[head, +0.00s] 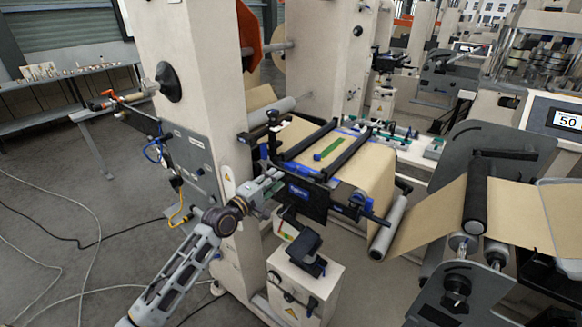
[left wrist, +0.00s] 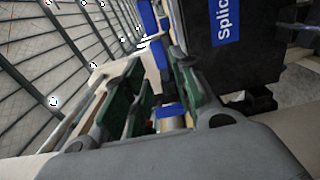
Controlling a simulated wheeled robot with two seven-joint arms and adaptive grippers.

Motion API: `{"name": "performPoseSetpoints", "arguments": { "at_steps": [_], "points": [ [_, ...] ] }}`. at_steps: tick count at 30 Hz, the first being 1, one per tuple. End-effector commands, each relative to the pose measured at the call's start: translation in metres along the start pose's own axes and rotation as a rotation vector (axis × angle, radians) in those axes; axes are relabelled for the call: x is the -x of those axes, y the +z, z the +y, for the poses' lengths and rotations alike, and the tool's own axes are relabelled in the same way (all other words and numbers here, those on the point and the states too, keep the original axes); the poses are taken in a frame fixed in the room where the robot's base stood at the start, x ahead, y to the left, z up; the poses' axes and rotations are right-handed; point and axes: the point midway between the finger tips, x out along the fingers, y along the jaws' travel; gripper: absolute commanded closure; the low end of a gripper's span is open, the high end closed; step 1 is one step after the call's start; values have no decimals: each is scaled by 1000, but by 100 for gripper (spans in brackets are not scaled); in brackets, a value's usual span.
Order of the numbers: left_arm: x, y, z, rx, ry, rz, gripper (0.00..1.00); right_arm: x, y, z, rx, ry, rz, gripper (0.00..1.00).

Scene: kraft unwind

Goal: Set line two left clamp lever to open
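The splice table (head: 298,192) of the machine, with a dark front panel and blue label, stands at the centre of the head view; the panel also shows in the left wrist view (left wrist: 225,50). Two black clamp bars (head: 312,139) cross its brown web. Blue parts (head: 264,153) sit at its left end, probably including the left clamp lever; its exact position is unclear. My left gripper (head: 272,182) is beside that left end. In the left wrist view its green-padded fingers (left wrist: 160,98) are apart, with a small blue part (left wrist: 170,110) showing between them. Contact is unclear. My right gripper is out of view.
A cream machine column (head: 205,100) stands left of the table. A cream box with a black top (head: 303,258) stands below it. A roller (head: 388,228) and brown web lie to the right. Cables (head: 85,245) cross the open floor at left.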

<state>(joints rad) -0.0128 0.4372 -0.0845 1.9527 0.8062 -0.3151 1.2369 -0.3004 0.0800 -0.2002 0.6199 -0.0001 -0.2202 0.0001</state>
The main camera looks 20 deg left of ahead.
Motion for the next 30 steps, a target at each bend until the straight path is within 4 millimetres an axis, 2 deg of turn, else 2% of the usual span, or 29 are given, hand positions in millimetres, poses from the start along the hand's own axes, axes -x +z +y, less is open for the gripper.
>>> {"name": "performPoseSetpoints", "arguments": {
  "at_steps": [30],
  "points": [
    [-80,0,1,0,1,0,73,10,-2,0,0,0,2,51]
  ]
}}
